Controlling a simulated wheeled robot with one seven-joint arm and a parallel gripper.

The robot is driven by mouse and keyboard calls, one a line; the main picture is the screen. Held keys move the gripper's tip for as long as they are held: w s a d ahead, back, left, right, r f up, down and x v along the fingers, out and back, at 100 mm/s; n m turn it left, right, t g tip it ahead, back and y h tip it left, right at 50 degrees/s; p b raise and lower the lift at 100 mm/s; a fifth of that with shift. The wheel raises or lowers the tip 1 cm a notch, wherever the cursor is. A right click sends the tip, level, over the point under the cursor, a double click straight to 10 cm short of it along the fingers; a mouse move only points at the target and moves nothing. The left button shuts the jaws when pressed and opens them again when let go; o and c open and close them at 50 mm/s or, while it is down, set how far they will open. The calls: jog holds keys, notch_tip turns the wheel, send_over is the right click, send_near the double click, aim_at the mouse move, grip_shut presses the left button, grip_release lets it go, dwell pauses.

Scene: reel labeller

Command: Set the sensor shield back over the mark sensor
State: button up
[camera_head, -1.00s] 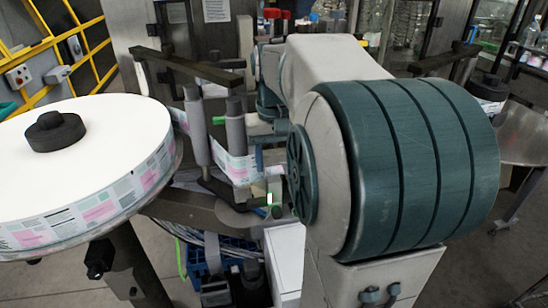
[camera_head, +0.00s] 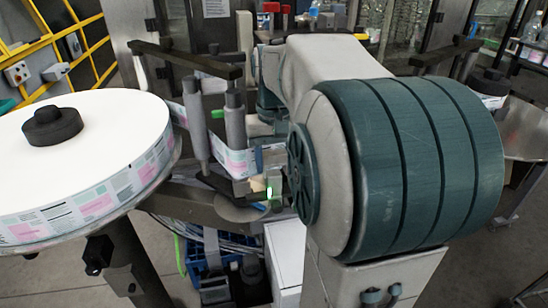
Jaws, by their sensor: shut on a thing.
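My gripper (camera_head: 260,158) is mostly hidden behind my own large teal and grey arm; a blue-teal finger part shows beside the label web. It is shut on a small greenish piece (camera_head: 276,176), which looks like the sensor shield; its outline is hard to make out. A small bright green spot (camera_head: 270,192) just below it looks like the mark sensor's light. The two are very close in the picture; I cannot tell whether they touch. The printed label web (camera_head: 237,162) passes just left of them, around a grey roller (camera_head: 235,128).
A large white label reel (camera_head: 110,125) with a black hub stands at left. Dark horizontal bars (camera_head: 190,58) lie above the rollers. A blue crate (camera_head: 197,262) and a white box (camera_head: 285,250) are below. A grey round plate (camera_head: 525,130) stands at right.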

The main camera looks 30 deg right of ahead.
aim_at(275, 152)
jog(key=shift+f+b, duration=0.95)
jog(key=shift+f, duration=0.5)
jog(key=o, duration=1.2)
jog(key=shift+o, duration=0.2)
notch_tip(275, 152, up, 14)
jog(key=shift+f+p, duration=0.1)
jog(key=shift+p, duration=0.2)
jog(key=s+a+f+n+t, duration=0.1)
jog(key=s+a+f, duration=0.5)
jog(key=f, duration=0.4)
jog(key=s+a+f+n+t, duration=0.2)
jog(key=s+a+f, duration=0.4)
jog(key=f, duration=0.4)
jog(key=shift+f, duration=0.3)
